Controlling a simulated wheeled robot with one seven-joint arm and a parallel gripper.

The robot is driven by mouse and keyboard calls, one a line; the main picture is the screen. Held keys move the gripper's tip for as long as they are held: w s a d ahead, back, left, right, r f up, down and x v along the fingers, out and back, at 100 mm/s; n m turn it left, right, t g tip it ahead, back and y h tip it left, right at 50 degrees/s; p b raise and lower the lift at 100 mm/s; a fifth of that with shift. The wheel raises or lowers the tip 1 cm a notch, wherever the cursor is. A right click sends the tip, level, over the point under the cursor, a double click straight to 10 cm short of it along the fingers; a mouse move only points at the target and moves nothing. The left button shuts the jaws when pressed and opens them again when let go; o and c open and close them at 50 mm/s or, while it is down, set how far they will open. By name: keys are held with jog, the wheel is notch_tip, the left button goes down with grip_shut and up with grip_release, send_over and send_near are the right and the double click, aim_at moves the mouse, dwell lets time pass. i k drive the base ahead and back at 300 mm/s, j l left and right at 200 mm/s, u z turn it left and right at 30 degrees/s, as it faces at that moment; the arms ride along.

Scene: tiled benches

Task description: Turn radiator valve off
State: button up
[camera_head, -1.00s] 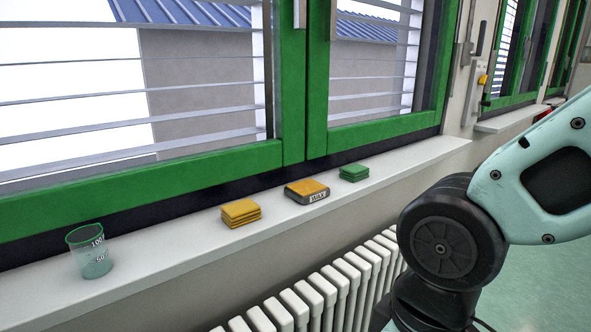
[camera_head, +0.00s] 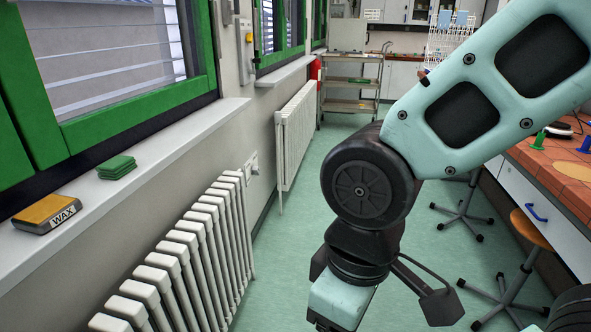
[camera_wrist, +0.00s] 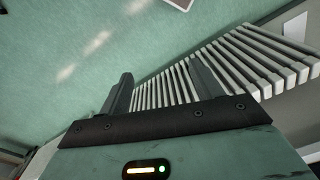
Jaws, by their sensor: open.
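A white ribbed radiator (camera_head: 190,250) stands under the window sill at the left of the head view. It also shows in the wrist view (camera_wrist: 235,65), beyond my gripper and running to the right. A small white fitting (camera_head: 251,165) is on the wall by its far end; I cannot tell whether it is the valve. No valve knob is clear in either view. My gripper (camera_wrist: 160,72) is open and empty in the wrist view, with bare floor and part of the radiator behind its fingers. In the head view its fingers are not visible, only my wrist at the bottom.
A second radiator (camera_head: 296,130) is farther along the wall. The sill (camera_head: 150,155) holds a wax block (camera_head: 47,213) and green pads (camera_head: 117,167). A cart (camera_head: 350,85) stands at the back. A tiled bench (camera_head: 560,175) and stools are at right. Green floor between is clear.

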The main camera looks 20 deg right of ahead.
aim_at(256, 171)
jog(key=i+l, duration=0.3)
jog(key=i, duration=0.15)
jog(key=i+l+z, duration=0.1)
jog(key=i+l, duration=0.15)
jog(key=i, duration=0.15)
jog(key=i+l, duration=0.25)
jog(key=i, duration=0.2)
jog(key=i+l+z, duration=0.1)
jog(key=i+l, duration=0.15)
jog(key=i, duration=0.2)
jog(key=i+l, duration=0.25)
jog(key=i, duration=0.2)
jog(key=z, duration=0.05)
